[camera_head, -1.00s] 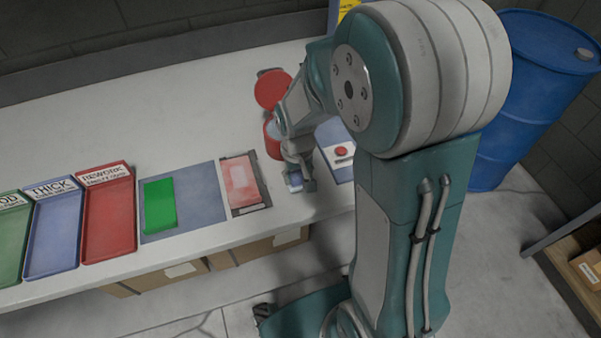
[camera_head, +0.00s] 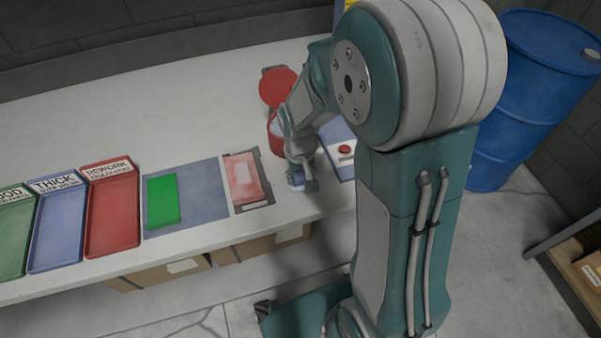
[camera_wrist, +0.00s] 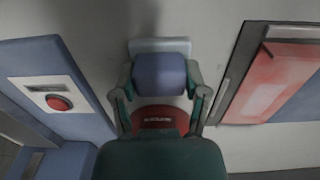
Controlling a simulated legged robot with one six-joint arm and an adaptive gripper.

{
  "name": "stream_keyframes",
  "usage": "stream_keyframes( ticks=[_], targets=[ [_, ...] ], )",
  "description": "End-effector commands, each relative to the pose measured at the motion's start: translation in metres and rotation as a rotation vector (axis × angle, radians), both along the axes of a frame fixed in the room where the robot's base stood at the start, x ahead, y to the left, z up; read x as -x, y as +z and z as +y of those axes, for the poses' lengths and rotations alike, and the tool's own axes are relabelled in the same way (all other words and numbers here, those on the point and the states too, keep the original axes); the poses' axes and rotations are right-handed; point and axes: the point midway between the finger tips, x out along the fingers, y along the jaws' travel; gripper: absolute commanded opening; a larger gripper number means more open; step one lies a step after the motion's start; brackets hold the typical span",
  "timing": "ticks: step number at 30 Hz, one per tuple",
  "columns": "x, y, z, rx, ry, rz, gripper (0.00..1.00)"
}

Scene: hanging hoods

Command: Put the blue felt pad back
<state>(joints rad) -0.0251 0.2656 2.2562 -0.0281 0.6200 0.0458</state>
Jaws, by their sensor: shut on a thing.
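The blue felt pad (camera_wrist: 160,75) is between the two fingers of my gripper (camera_wrist: 160,88) in the wrist view, and my gripper is shut on it. A pale block (camera_wrist: 160,45) shows just beyond the pad, close against it. In the head view my gripper (camera_head: 303,184) is low over the bench's front edge strip, between the red plate fixture and the red-button panel. Only a small bit of blue (camera_head: 296,181) shows there, and my arm hides much of the area. Whether the pad or block touches the bench is unclear.
A red round container (camera_head: 275,124) with its red lid (camera_head: 278,87) stands behind my gripper. A button panel (camera_head: 336,150) is right; a fixture with a red plate (camera_head: 244,180) is left. Further left are a green plate (camera_head: 163,201) on a blue-grey mat and labelled trays (camera_head: 111,210).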

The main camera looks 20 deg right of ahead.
Motion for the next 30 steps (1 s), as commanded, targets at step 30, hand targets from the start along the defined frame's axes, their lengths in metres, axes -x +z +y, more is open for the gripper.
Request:
stream_keyframes(
  ticks=[30],
  targets=[
    [-0.002,0.076,0.002,0.0,0.0,-0.004,0.99]
  ],
)
